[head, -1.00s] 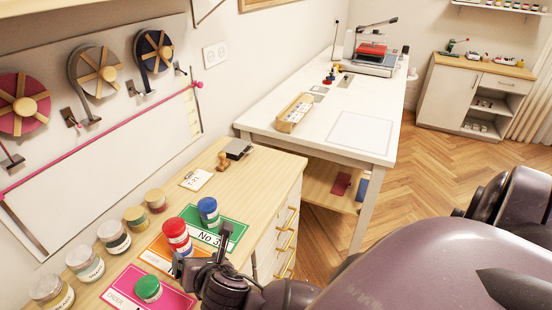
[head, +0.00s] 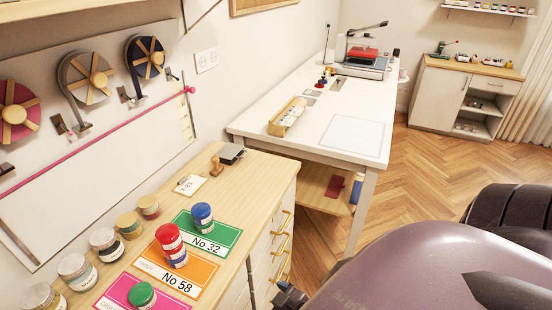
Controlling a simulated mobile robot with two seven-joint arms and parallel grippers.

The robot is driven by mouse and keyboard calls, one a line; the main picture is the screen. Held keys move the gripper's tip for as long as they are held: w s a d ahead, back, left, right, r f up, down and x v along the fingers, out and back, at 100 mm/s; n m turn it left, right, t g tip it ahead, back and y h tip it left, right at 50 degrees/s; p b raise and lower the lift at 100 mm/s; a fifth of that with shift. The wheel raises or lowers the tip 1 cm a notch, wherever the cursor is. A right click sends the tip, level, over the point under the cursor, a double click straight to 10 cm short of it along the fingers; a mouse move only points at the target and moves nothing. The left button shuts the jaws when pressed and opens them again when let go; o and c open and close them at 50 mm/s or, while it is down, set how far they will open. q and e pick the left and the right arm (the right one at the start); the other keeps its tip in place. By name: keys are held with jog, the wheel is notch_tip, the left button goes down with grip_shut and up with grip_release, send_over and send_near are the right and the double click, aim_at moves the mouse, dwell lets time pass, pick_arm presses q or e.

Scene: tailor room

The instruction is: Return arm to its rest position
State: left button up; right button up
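A dark piece of my arm's end, seemingly my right gripper (head: 289,297), shows at the bottom edge beside the drawer cabinet. It is mostly cut off and partly behind my large purple arm link, so its fingers are unclear. My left gripper is not in view. On the wooden cabinet top, a blue-lidded jar (head: 202,217) stands on the green card (head: 216,240), marked No 32. A red-lidded jar (head: 171,245) stands on the orange card (head: 178,280), marked No 58. A green-lidded jar (head: 142,297) stands on the pink card (head: 118,292).
Several other jars line the wall side, such as the beige-lidded jar (head: 129,225). The white table (head: 255,120) stands beyond. Wooden floor (head: 425,200) is open to the right.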

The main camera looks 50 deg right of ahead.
jog(key=shift+s+d+f+m, duration=0.1)
jog(key=shift+s+d+m, duration=0.15)
jog(key=shift+m, duration=0.25)
jog(key=shift+f, duration=0.1)
